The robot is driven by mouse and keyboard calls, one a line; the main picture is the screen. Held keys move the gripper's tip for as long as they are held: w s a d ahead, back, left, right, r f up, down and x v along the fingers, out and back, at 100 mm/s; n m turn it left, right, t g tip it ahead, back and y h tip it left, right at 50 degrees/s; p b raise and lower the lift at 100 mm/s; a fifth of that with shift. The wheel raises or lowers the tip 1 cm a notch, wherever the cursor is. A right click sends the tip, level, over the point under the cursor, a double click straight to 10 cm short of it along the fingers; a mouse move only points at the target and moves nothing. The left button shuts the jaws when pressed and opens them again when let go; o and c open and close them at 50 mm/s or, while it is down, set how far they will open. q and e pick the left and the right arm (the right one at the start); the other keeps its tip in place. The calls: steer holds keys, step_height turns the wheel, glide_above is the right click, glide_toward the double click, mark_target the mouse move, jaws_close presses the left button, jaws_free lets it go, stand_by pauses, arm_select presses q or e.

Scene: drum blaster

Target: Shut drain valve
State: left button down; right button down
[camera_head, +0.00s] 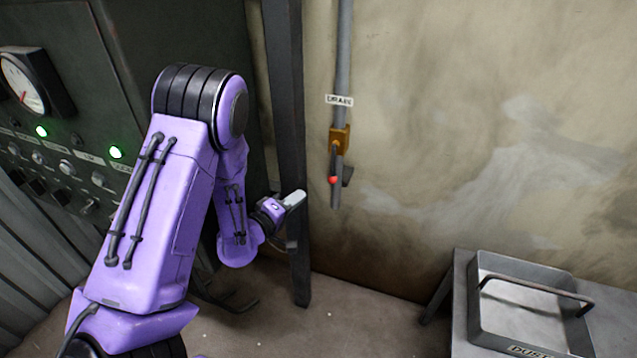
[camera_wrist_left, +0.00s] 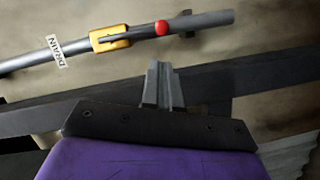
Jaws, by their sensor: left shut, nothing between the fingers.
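The drain valve has a yellow-brass body (camera_head: 340,138) on a grey vertical pipe (camera_head: 343,60) with a "DRAIN" label (camera_head: 339,100) above it. Its lever ends in a red knob (camera_head: 333,180) and points down, roughly along the pipe. In the left wrist view the valve body (camera_wrist_left: 110,38) and red knob (camera_wrist_left: 161,27) lie beyond the fingertips. My left gripper (camera_head: 295,198) is shut and empty, left of and slightly below the knob, apart from it. Its closed fingers also show in the left wrist view (camera_wrist_left: 163,70). My right gripper is not in view.
A dark upright post (camera_head: 288,110) stands just left of the pipe, close to my left gripper. A dark control panel (camera_head: 100,80) with a gauge (camera_head: 22,83) and green lights is at left. A metal tray (camera_head: 520,310) sits on a bench (camera_head: 460,310) at lower right.

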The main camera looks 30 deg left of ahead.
mark_target(333, 164)
arm_select(q)
steer(key=w+f+p, duration=0.1)
steer(key=w, duration=0.8)
steer(key=shift+w+d, duration=0.25)
steer(key=shift+w, duration=0.1)
